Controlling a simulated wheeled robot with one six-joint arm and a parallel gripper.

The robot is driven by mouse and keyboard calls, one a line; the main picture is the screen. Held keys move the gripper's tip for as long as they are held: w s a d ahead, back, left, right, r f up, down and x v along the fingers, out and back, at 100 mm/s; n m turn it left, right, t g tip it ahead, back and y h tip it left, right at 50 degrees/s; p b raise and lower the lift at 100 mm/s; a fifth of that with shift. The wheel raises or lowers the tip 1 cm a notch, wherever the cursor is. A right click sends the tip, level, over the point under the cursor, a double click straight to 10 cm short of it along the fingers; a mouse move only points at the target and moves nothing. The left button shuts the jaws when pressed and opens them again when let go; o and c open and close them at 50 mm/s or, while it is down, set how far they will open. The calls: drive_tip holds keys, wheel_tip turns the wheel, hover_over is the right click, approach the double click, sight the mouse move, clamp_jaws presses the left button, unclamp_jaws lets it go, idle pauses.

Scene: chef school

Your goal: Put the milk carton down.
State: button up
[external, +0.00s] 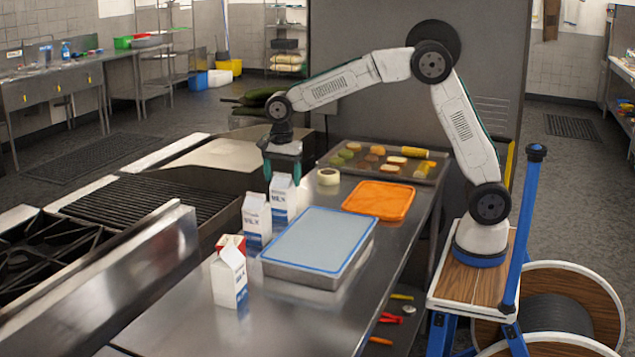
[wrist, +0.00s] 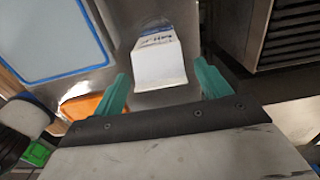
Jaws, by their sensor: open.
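My gripper (external: 283,170) is open, pointing down over the rearmost milk carton (external: 283,200), which stands upright on the steel counter (external: 190,318). In the wrist view the fingers of my gripper (wrist: 163,84) are spread on either side of a white milk carton (wrist: 158,68), with a visible gap on each side. A second milk carton (external: 257,222) stands just in front of the rearmost one. A third milk carton (external: 229,278) stands nearer the camera, partly hiding a red-topped carton (external: 231,242) behind it.
A blue-rimmed tray (external: 318,240) lies right of the cartons and also shows in the wrist view (wrist: 50,38). Behind it are an orange board (external: 380,200), a round pale-green object (external: 328,176) and a food tray (external: 432,176). A grill (external: 140,200) lies to the left.

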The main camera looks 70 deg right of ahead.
wheel_tip(320, 180, up, 10)
drive_tip(key=shift+f, duration=0.2)
drive_tip(key=shift+r, duration=0.3)
drive_tip(key=s+d+r+n, duration=0.2)
drive_tip(key=s+d+n, duration=0.3)
drive_tip(key=s, duration=0.6)
drive_tip(key=s+d+r+n, duration=0.1)
drive_tip(key=s+d+n, duration=0.4)
drive_tip(key=s, duration=0.5)
drive_tip(key=s+d+f+n, duration=0.2)
drive_tip(key=s+f+n, duration=0.2)
drive_tip(key=s, duration=0.5)
drive_tip(key=s+d+f+n+t, duration=0.1)
drive_tip(key=s+d+f+n, duration=0.2)
drive_tip(key=s, duration=0.7)
wheel_tip(320, 180, down, 2)
drive_tip(key=shift+d+f+n, duration=0.1)
drive_tip(key=shift+d+n, duration=0.1)
drive_tip(key=shift+n, duration=0.3)
drive_tip(key=shift+o, duration=0.4)
